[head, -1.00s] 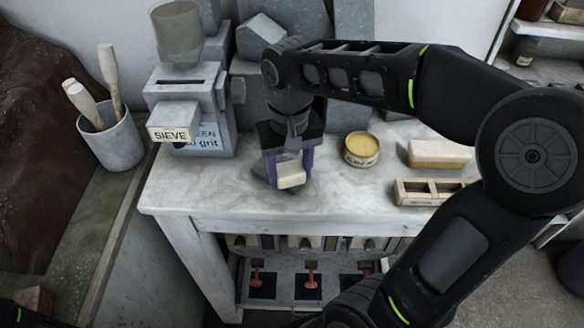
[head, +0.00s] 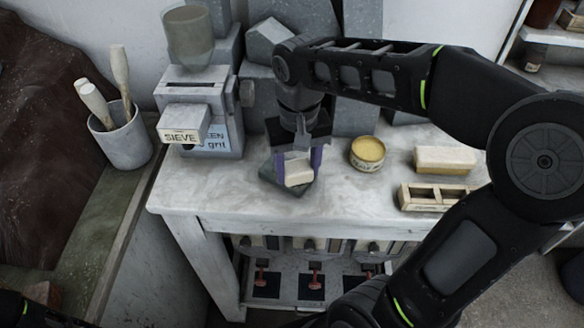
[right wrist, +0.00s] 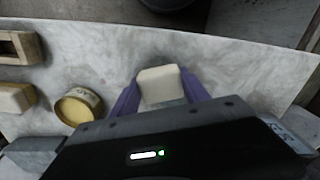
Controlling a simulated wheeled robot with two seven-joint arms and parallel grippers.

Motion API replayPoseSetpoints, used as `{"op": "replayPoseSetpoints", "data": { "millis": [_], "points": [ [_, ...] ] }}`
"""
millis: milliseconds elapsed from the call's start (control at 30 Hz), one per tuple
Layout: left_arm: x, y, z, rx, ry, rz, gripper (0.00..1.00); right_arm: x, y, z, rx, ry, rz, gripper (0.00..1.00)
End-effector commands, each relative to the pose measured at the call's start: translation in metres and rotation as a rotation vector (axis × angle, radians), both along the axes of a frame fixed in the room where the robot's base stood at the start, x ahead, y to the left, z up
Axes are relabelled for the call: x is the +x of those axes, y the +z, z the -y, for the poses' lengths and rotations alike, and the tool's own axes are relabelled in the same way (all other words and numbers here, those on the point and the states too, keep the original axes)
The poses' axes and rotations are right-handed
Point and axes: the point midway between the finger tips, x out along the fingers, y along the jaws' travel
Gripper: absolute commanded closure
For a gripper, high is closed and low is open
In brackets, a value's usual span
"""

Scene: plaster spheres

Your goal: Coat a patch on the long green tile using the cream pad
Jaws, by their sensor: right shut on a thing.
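The cream pad (head: 298,172) is a small pale block held between the purple fingers of my right gripper (head: 299,165). It also shows in the right wrist view (right wrist: 160,86) between the same fingers. The green tile (head: 300,191) is a dark grey-green slab lying on the bench directly below the pad. The pad and gripper hide much of the tile, and its edges show in front and to the left. I cannot tell whether the pad touches the tile. No coated patch can be made out. My left gripper is not in view.
On the marble bench (head: 225,196), a round yellow tin (head: 367,153) stands right of the gripper, with a cream-topped block (head: 444,158) and a slotted wooden rack (head: 432,199) farther right. The sieve box (head: 197,100) stands at left. Grey plaster blocks stand behind.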

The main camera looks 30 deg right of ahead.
Motion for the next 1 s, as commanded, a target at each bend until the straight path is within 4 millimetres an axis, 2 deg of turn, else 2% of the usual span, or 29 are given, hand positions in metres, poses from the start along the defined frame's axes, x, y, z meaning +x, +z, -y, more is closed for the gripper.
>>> {"op": "replayPoseSetpoints", "data": {
  "millis": [333, 700, 1000],
  "points": [
    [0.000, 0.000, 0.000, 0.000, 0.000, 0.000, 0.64, 0.002, -0.001, -0.001, 0.000, 0.001, -0.001, 0.92],
    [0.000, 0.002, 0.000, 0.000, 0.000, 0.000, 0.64, 0.027, -0.004, -0.012, 0.000, 0.002, -0.001, 0.92],
    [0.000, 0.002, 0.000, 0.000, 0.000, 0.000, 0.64, 0.027, -0.004, -0.012, 0.000, 0.001, 0.000, 0.92]
  ]
}}
